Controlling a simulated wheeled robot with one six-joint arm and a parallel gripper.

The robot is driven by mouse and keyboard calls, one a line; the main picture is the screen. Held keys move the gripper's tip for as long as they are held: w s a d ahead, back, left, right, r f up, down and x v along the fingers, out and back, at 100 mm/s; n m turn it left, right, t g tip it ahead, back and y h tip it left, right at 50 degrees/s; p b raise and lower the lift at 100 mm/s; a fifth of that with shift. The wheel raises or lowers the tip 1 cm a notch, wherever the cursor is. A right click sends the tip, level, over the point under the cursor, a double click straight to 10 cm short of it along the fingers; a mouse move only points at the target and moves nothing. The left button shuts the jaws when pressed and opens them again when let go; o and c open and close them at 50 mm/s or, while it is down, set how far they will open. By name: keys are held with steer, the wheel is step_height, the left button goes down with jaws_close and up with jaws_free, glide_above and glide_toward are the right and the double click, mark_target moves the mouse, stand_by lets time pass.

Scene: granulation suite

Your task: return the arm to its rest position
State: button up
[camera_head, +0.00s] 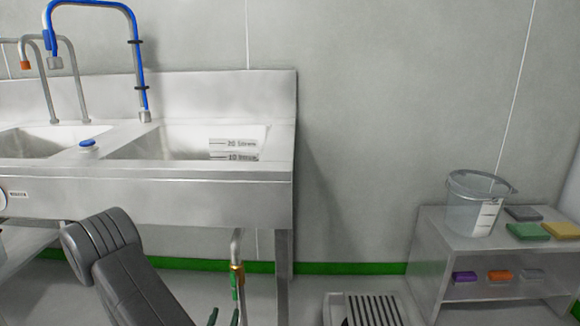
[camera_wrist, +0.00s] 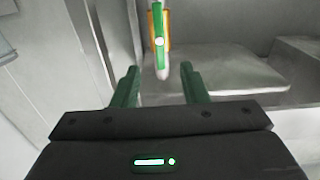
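My gripper (camera_wrist: 158,84) shows two green fingers spread apart in the wrist view, with nothing between their tips. Its green fingertips also show at the bottom of the head view (camera_head: 224,317), just below a thin upright pipe. My grey arm (camera_head: 130,275) reaches up in front of the sink at the lower left of the head view. The pipe (camera_head: 236,252) has a brass and green fitting, which also shows in the wrist view (camera_wrist: 159,40) just beyond the fingertips. I cannot tell how far the fitting is from them.
A steel double sink (camera_head: 180,200) with a blue-hosed tap (camera_head: 138,60) stands at left. A steel shelf unit (camera_head: 430,255) at right bears a clear bucket (camera_head: 470,210) and coloured pads (camera_head: 528,231). A floor grate (camera_head: 372,310) lies between them. The wall above is bare.

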mark_target(234, 287)
steer(key=w, duration=0.4)
steer(key=w+b, duration=0.1)
steer(key=w, duration=0.7)
steer(key=shift+w+d+b, duration=0.1)
steer(key=shift+d+b, duration=0.15)
steer(key=shift+b, duration=0.05)
steer(key=shift+m+p, duration=0.3)
steer(key=shift+m, duration=0.6)
steer(key=m+p, duration=0.1)
steer(key=m, duration=0.3)
steer(key=shift+d+p, duration=0.15)
steer(key=shift+p, duration=0.25)
steer(key=s+p, duration=0.1)
steer(key=s, duration=1.2)
steer(key=shift+a, duration=0.25)
steer(key=shift+d, duration=0.15)
